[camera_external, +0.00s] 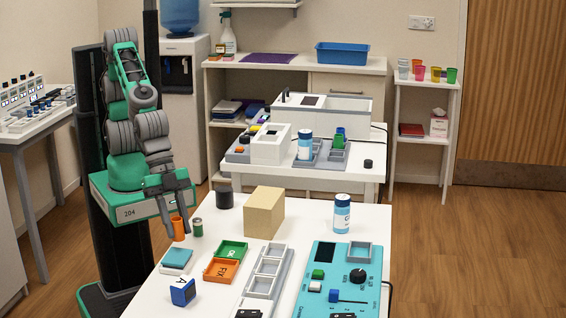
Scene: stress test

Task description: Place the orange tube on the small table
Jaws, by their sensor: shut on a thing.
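My gripper (177,213) points down over the left back edge of the near white table. It is shut on the orange tube (178,231), which hangs upright below the fingers. The tube's top is partly hidden by the fingers, and I cannot tell whether its bottom touches the tabletop. Several tables are in view. A white table (379,146) with devices stands behind the near one. A narrow white stand (396,130) with colored cups is at the back right. Another table (62,115) is at the far left. I cannot tell which one is the small table.
A green can (198,229) stands just right of the tube. A black cylinder (224,198), a cardboard-colored box (264,212) and a blue-white bottle (342,214) stand farther right. Green and orange trays (222,270) lie in front. Wooden floor (440,250) is clear at right.

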